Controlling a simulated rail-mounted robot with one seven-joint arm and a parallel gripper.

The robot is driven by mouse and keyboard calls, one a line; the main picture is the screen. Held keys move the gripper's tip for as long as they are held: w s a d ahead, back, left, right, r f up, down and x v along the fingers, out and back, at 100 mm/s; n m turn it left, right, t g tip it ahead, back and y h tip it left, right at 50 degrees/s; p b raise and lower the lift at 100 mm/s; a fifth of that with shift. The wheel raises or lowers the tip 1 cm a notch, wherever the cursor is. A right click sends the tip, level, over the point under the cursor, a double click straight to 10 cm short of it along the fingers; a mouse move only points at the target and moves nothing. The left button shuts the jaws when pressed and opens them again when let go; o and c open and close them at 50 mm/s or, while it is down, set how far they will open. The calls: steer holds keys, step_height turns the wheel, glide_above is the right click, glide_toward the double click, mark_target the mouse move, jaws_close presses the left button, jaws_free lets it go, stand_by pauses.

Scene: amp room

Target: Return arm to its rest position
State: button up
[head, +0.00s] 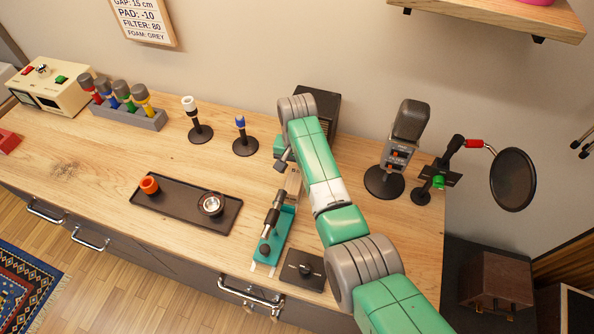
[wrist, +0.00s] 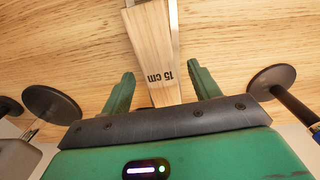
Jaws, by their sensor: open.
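My arm reaches across the right half of the counter in the head view, and my gripper (head: 282,152) is at its far end, partly hidden by my own wrist. In the wrist view my gripper (wrist: 162,84) has its two green fingers spread apart. A pale wooden spacer marked 15 cm (wrist: 157,45) shows between and beyond the fingers, with a visible gap on each side. The spacer also shows in part in the head view (head: 293,181), below my gripper.
Close by are a teal stand (head: 271,243), a blue-topped stand (head: 245,143), a dark box (head: 321,106) and a grey microphone (head: 403,138). A round pop filter (head: 513,179) is at right. A black tray (head: 178,207) lies left of the teal stand. A shelf (head: 490,15) overhangs at upper right.

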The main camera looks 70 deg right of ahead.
step_height(320, 180, up, 6)
steer(key=shift+f+p, duration=0.25)
steer(key=shift+p, duration=0.1)
